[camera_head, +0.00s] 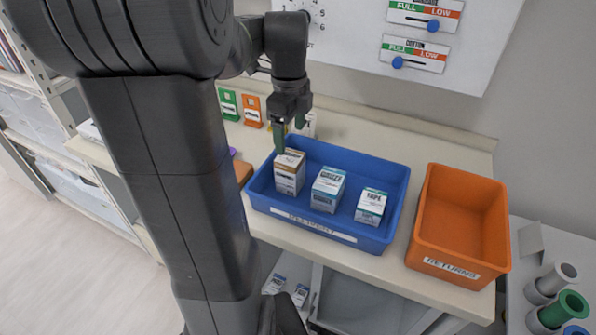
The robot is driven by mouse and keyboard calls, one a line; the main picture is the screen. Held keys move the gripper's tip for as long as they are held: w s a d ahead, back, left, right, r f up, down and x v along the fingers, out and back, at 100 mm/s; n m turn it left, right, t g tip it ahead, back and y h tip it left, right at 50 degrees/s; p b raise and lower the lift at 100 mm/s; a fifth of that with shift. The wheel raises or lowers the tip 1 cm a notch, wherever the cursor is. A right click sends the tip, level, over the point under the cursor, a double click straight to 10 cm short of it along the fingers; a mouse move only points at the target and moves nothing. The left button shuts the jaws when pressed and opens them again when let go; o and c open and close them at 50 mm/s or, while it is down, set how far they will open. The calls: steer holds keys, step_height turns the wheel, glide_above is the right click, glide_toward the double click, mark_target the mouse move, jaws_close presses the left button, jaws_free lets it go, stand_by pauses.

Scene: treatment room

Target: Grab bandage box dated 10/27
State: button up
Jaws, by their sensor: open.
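A blue tray (398,190) on the counter holds three upright boxes in a row. The left box (290,177) is white with a brown top and brown trim. The middle box (327,190) has blue trim and appears to read gauze. The right box (370,207) is smaller, with green trim, and appears to read tape. I cannot read a date or the word bandage on any of them. My gripper (284,136) points down, open and empty, just above and behind the left box. I cannot tell whether a finger touches it.
An orange bin (460,225) labelled returns stands empty to the right of the tray. More small boxes (288,289) lie on a shelf below the counter. Green and orange cards (240,106) stand behind my arm. A board with sliders (415,50) hangs on the wall.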

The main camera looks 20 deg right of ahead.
mark_target(290, 170)
step_height(290, 170, down, 12)
steer(key=shift+a+f, duration=0.1)
steer(key=shift+a, duration=0.05)
steer(key=c, duration=1.1)
